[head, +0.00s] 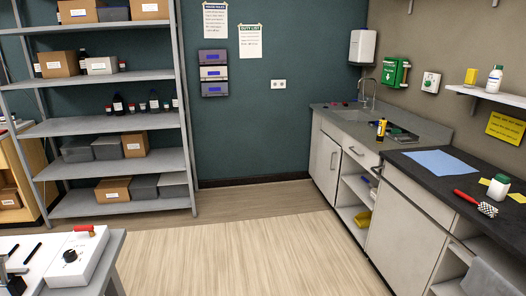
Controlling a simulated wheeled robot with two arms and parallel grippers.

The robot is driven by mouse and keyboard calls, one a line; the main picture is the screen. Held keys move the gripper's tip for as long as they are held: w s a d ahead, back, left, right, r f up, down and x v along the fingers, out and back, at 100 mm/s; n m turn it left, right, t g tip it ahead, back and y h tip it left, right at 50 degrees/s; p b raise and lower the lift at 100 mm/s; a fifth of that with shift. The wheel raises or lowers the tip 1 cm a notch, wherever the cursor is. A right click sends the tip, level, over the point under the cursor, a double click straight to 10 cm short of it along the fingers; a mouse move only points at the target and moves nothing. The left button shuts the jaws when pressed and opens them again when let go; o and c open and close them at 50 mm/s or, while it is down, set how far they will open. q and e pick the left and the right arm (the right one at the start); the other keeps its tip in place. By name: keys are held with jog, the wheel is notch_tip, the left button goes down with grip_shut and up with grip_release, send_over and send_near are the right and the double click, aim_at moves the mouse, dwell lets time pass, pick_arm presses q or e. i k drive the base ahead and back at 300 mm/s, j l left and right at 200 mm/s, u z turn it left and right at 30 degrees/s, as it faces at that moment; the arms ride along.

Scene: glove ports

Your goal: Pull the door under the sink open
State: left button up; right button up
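The sink (352,114) is set in the grey counter along the right wall, with a tap (368,88) behind it. Below it is a pale grey door (324,158) with a dark vertical handle (333,161) near its right edge. The door looks shut, seen at a slant. Neither of my grippers shows in the head view.
Open wood-look floor (240,235) lies in front of the cabinets. A white table (112,250) with a white device (76,258) stands at the lower left. A grey shelf rack (118,128) stands at the left. Right of the door are a drawer (357,150) and open shelves.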

aim_at(329, 155)
jog(key=i, duration=2.6)
jog(key=i+z, duration=0.1)
jog(key=i, duration=0.45)
jog(key=i+j+z, duration=0.1)
jog(key=i, duration=0.45)
jog(key=i+j+z, duration=0.1)
jog(key=i, duration=0.45)
jog(key=i+j+z, duration=0.1)
jog(key=i, duration=0.4)
jog(key=i+j+z, duration=0.75)
jog(key=i, duration=0.2)
